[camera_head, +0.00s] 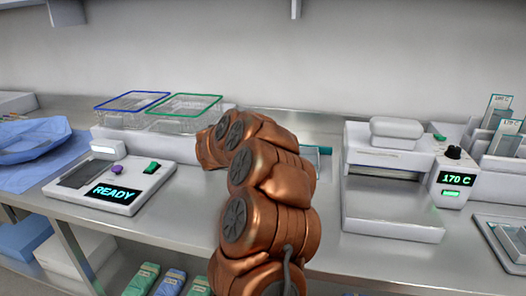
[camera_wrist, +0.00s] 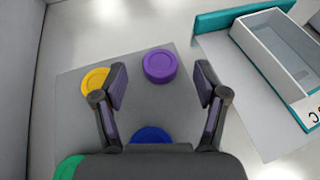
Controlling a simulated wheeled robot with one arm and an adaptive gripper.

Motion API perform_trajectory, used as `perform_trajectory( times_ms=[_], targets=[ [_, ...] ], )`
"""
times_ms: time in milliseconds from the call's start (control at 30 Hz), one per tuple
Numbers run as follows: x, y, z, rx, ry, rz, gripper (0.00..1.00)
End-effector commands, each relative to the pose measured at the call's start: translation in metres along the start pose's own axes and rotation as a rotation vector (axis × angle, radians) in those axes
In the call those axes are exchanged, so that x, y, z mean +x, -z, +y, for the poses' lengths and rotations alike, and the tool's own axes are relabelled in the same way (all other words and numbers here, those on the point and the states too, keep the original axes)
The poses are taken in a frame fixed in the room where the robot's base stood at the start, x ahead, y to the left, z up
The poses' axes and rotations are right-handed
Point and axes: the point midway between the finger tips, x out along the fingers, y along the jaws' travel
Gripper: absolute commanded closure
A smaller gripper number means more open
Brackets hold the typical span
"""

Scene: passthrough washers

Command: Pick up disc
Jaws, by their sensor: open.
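In the wrist view, a purple disc (camera_wrist: 160,65) lies on a grey mat (camera_wrist: 85,125). My gripper (camera_wrist: 161,78) is open, with one finger on each side of the purple disc in the picture. I see no contact, and I cannot tell how high the fingers are above it. A yellow disc (camera_wrist: 93,80) lies left of the left finger. A blue disc (camera_wrist: 150,134) is nearer the palm, partly hidden by my gripper. A green disc (camera_wrist: 68,168) is cut off at the lower left. In the head view, my arm hides the gripper and the discs.
A white and teal tray (camera_wrist: 262,62) stands right of the mat. In the head view, a device reading READY (camera_head: 113,193) is left and a 170 C device (camera_head: 392,212) right. Blue-rimmed (camera_head: 132,101) and green-rimmed (camera_head: 184,106) wire baskets stand behind my arm.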

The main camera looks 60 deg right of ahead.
Motion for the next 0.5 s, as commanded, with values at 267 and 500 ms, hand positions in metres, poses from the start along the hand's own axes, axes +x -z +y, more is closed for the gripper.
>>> perform_trajectory(
  times_ms=[267, 500],
  targets=[
    [0.024, 0.001, 0.000, -0.001, 0.002, 0.003, 0.27],
    [0.026, 0.001, 0.000, -0.001, 0.002, 0.002, 0.27]
  ],
)
